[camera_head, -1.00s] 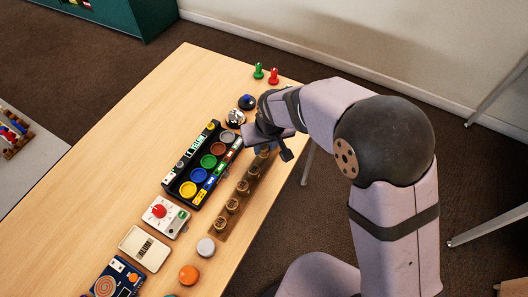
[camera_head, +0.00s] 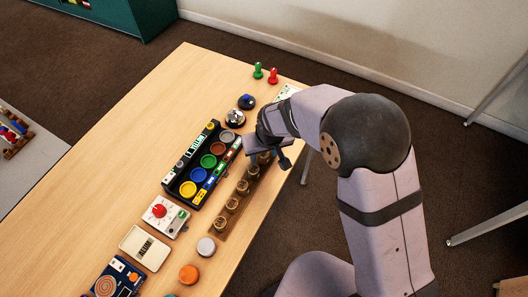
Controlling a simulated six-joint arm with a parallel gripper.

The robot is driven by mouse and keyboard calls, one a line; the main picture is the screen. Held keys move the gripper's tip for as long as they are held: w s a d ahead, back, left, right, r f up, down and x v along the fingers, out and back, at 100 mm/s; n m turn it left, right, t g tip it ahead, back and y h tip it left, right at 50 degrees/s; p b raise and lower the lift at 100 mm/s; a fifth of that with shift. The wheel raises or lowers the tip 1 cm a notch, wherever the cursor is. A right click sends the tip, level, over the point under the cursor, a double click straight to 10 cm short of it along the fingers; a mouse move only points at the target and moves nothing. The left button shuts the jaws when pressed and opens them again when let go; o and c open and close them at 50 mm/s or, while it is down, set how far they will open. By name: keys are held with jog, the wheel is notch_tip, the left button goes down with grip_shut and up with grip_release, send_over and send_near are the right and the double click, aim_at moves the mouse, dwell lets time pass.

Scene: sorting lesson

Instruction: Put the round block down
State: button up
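My gripper (camera_head: 268,157) is above the far end of a brown wooden strip (camera_head: 224,221), beside the right end of the black sorting tray (camera_head: 174,187). Its fingers are small and partly hidden by my wrist, so I cannot tell whether they are open or shut. I see no block clearly between them. Several round wooden pieces stand in a row on the strip. A grey round block (camera_head: 206,246) and an orange round block (camera_head: 189,274) lie on the table near the strip's near end. I cannot tell which round block is meant.
The tray has yellow, blue, green, red-brown and grey round spots. A red-knobbed box (camera_head: 165,215), a cream box (camera_head: 146,248) and a blue panel (camera_head: 117,279) line the table (camera_head: 100,160). Green (camera_head: 258,71) and red (camera_head: 273,76) pegs stand at the far end. The table's left side is clear.

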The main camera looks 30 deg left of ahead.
jog(key=shift+r, duration=0.15)
jog(key=shift+r, duration=0.5)
jog(key=v, duration=1.1)
jog(key=shift+b, duration=0.3)
jog(key=shift+d, duration=0.1)
jog(key=w+d+f+m+h, duration=0.15)
jog(key=d+m, duration=0.35)
jog(key=d, duration=1.7)
jog(key=s+d+f+m+g, duration=0.1)
jog(key=s+d+m, duration=0.1)
jog(key=s+d, duration=0.2)
jog(key=s+d+f+m+g, duration=0.1)
jog(key=s+d, duration=0.3)
jog(key=d, duration=0.5)
jog(key=shift+s+d+m+h, duration=0.3)
jog(key=shift+d+m+h, duration=0.05)
jog(key=shift+m+h, duration=0.15)
